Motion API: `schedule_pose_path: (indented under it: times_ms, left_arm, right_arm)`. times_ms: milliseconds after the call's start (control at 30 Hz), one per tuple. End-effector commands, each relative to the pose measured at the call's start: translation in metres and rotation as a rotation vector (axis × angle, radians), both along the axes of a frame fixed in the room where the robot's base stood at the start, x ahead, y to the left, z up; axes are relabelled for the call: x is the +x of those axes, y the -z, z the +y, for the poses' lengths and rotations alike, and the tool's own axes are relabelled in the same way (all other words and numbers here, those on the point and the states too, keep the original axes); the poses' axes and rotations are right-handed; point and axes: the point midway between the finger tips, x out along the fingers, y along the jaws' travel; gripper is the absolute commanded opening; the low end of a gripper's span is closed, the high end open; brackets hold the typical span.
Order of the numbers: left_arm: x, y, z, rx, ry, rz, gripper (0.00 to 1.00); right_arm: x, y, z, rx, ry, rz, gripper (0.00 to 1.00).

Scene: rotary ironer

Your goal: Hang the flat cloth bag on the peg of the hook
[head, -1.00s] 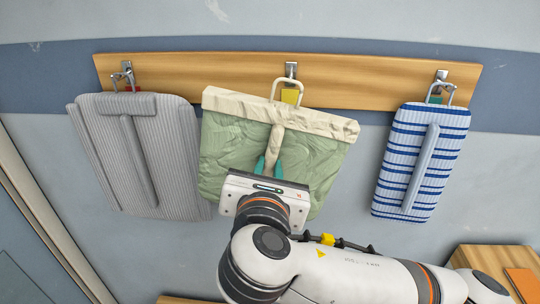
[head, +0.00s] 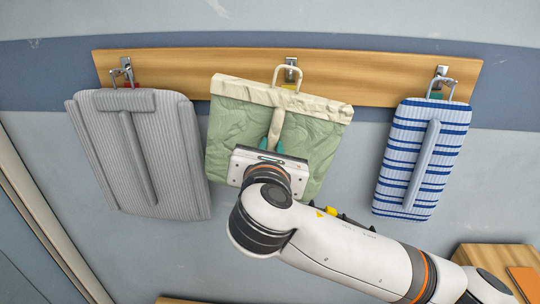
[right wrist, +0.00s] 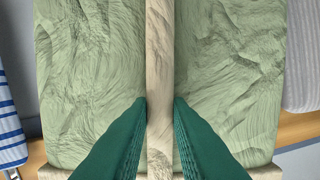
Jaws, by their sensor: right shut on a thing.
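The flat cloth bag (head: 225,135) is pale green with a cream top band, a raised cream strip (head: 276,128) down its front and a stiff cream loop (head: 287,68) on top. It is slightly tilted in front of the wall. My right gripper (head: 271,148) is shut on the strip; the right wrist view shows green fingers (right wrist: 160,103) on both sides of the strip (right wrist: 160,45). The middle metal hook (head: 291,61) is on the board, and the loop overlaps it in the head view. I cannot tell whether the loop is around its peg. My left gripper is not in view.
The wooden board (head: 200,62) carries a hook on each side of the middle one. A grey striped bag (head: 175,165) hangs at left and a blue-and-white striped bag (head: 400,155) at right. A wooden surface (head: 485,258) is at lower right.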

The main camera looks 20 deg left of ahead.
Motion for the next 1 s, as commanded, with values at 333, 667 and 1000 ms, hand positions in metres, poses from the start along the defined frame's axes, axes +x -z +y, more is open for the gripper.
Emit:
schedule_pose_path:
  times_ms: [333,667,1000]
  left_arm:
    - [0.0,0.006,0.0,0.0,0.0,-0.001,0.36]
    - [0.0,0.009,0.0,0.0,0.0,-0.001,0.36]
    - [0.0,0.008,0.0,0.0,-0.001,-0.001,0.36]
  right_arm:
    - [0.02,0.001,0.006,0.001,0.001,0.0,0.0]
    - [0.037,0.008,0.01,0.0,0.001,-0.001,0.0]
    - [0.043,0.017,0.012,0.001,0.0,-0.001,0.0]
